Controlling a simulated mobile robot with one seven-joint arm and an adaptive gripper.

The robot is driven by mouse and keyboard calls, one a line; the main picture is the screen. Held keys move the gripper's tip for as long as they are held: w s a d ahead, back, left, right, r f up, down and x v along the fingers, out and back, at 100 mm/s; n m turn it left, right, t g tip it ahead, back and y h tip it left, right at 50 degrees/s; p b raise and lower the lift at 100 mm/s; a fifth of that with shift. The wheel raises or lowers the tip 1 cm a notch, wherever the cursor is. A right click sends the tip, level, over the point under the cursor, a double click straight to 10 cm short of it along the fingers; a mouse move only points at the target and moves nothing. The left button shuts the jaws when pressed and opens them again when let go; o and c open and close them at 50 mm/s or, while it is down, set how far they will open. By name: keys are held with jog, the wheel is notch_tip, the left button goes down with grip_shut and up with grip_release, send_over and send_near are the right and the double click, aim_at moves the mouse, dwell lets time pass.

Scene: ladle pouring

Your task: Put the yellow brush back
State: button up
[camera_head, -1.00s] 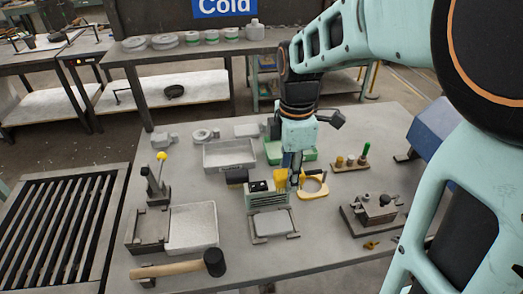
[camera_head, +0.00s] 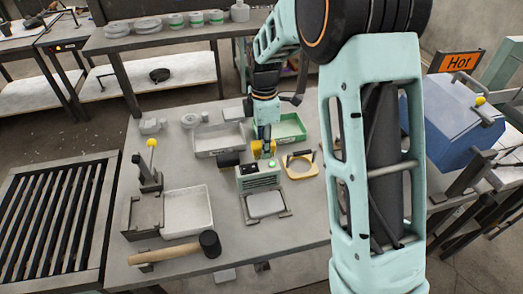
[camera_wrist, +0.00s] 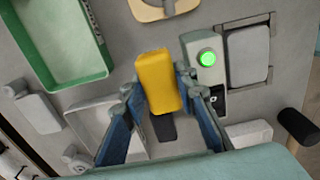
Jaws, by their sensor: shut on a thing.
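The yellow brush (camera_wrist: 157,78) is a yellow block between the two blue fingers of my gripper (camera_wrist: 157,92), which is shut on it. In the head view the brush (camera_head: 257,149) shows under my gripper (camera_head: 264,135). It is just behind the control box (camera_head: 259,178) with a lit green button, and in front of the green tray (camera_head: 290,128). A dark piece (camera_wrist: 163,128) shows just below the brush in the wrist view. I cannot tell whether it belongs to the brush. I cannot tell whether the brush touches the table.
A grey tray (camera_head: 217,140) stands behind. A white box (camera_head: 187,212) and a mallet (camera_head: 209,243) are at front left. My arm hides the table's right part.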

jog(key=shift+w+a+f, duration=0.25)
jog(key=shift+w+f, duration=0.5)
jog(key=shift+f, duration=1.7)
jog(key=shift+f, duration=0.25)
jog(key=o, duration=1.1)
jog(key=shift+r, duration=0.1)
notch_tip(320, 180, up, 12)
jog(key=shift+r, duration=0.2)
